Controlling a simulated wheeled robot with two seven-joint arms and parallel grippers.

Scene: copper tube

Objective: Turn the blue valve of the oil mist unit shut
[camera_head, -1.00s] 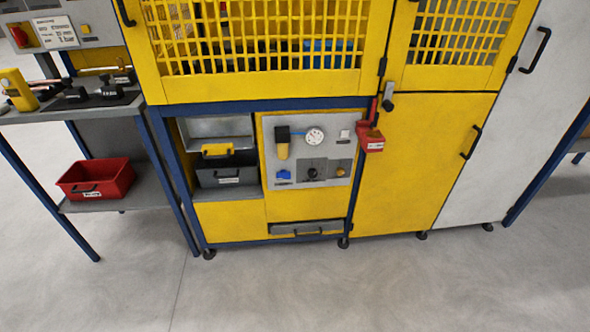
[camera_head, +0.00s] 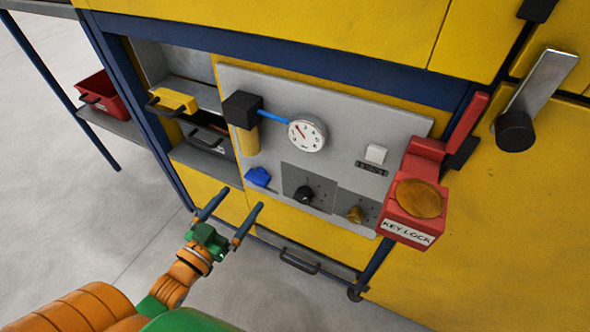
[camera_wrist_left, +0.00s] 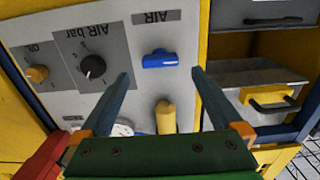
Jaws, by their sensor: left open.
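The blue valve (camera_head: 258,177) is a small blue handle low on the left of the grey panel (camera_head: 340,110). In the left wrist view, which is upside down, the valve (camera_wrist_left: 160,60) lies crosswise below an inverted AIR label (camera_wrist_left: 156,17). My left gripper (camera_head: 242,198) is open and empty, just in front of and below the valve, apart from it. In the left wrist view the valve appears between and beyond the fingertips (camera_wrist_left: 161,73). My right gripper is not in view.
A black knob (camera_head: 304,195), a brass knob (camera_head: 355,214) and a gauge (camera_head: 306,134) share the panel. A yellow-bowled filter (camera_head: 247,140) sits above the valve. A red key-lock box (camera_head: 412,197) juts out at right. A drawer handle (camera_head: 299,262) is below.

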